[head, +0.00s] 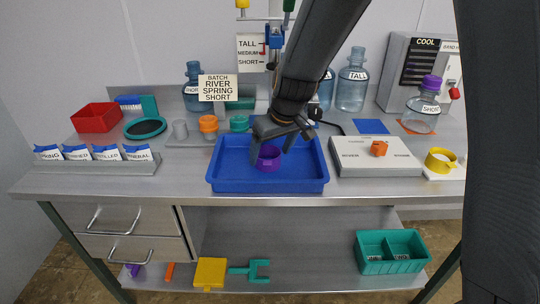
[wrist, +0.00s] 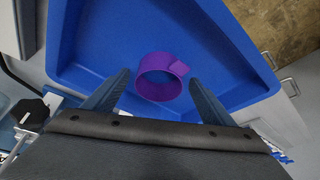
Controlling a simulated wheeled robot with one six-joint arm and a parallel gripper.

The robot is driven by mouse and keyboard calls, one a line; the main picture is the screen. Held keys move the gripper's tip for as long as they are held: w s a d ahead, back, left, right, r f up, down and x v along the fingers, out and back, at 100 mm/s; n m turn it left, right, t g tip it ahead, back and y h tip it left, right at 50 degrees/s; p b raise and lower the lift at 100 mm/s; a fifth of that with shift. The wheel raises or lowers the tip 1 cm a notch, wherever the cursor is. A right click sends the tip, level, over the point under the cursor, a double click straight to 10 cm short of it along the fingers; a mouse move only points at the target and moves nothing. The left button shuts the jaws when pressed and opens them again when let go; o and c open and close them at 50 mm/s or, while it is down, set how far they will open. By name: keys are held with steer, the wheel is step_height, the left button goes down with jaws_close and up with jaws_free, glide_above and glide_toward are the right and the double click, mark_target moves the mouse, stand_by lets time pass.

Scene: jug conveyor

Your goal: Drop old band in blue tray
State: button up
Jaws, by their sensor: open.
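The purple band (head: 268,158) is a short ring with a small tab, and it is in the blue tray (head: 230,180) on the bench. In the wrist view the band (wrist: 157,78) rests on the tray's floor (wrist: 110,50), just beyond my fingertips. My gripper (head: 284,138) is over the tray, pointing down. In the wrist view my gripper (wrist: 157,85) has its two fingers spread wide apart, with the band lying between and ahead of them. The fingers do not appear to touch the band.
A white control box (head: 375,160) with an orange knob stands right of the tray. A jug with a purple cap (head: 420,110) stands behind it at right. Orange and teal rings (head: 208,124) sit behind the tray. A red bin (head: 97,118) is at left.

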steer(key=b+v, duration=0.1)
steer(key=v, duration=0.9)
steer(key=shift+s+r, duration=0.1)
steer(key=shift+s, duration=0.1)
